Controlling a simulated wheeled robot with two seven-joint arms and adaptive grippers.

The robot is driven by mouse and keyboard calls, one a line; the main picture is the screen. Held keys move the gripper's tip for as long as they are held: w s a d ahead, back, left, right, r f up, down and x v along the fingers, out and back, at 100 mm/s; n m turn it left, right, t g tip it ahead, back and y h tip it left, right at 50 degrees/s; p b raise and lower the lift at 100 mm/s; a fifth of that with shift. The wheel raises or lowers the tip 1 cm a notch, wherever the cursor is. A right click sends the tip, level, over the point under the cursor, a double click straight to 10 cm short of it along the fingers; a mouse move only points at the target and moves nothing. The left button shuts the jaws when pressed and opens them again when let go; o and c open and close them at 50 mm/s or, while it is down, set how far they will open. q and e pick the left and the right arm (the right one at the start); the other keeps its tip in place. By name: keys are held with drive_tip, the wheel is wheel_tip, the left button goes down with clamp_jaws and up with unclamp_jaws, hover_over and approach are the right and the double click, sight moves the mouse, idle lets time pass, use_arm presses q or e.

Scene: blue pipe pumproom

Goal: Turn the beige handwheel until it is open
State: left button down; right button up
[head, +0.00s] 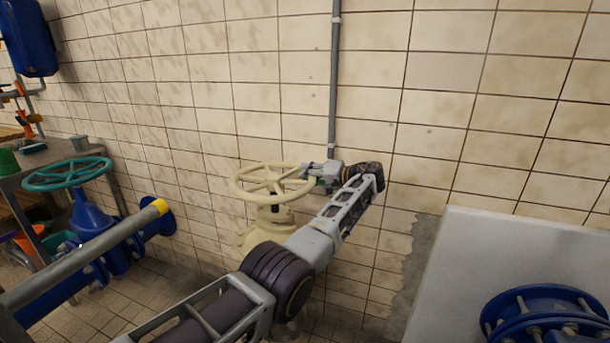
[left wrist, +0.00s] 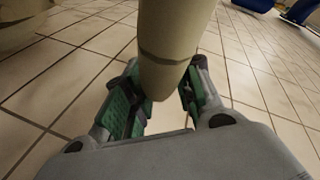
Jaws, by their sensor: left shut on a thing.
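The beige handwheel (head: 272,186) sits level on top of a beige valve body (head: 262,232) in front of the tiled wall. My left gripper (head: 313,180) is at the right side of its rim, with the arm reaching in from below. In the left wrist view a beige rim section (left wrist: 166,40) runs between the green-padded fingers of the left gripper (left wrist: 163,98), which is shut on it. The fingertips are partly hidden behind the rim there. My arm hides part of the valve's lower body. My right gripper is not in view.
A teal handwheel (head: 68,174) on a blue valve (head: 92,218) stands at the left, beside a grey pipe with a yellow end (head: 160,206). A grey conduit (head: 334,80) runs down the wall. A blue flange (head: 545,315) and pale panel (head: 480,255) are at the right.

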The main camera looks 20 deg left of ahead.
use_arm(q)
drive_tip(key=shift+d, duration=0.3)
drive_tip(key=c, duration=1.6)
unclamp_jaws()
drive_tip(key=o, duration=0.4)
drive_tip(key=shift+w+d, duration=0.15)
drive_tip(key=shift+d, duration=0.05)
drive_tip(key=shift+c, duration=0.2)
drive_tip(key=shift+a, duration=0.2)
drive_tip(key=v, duration=1.2)
drive_tip(key=shift+d, duration=0.15)
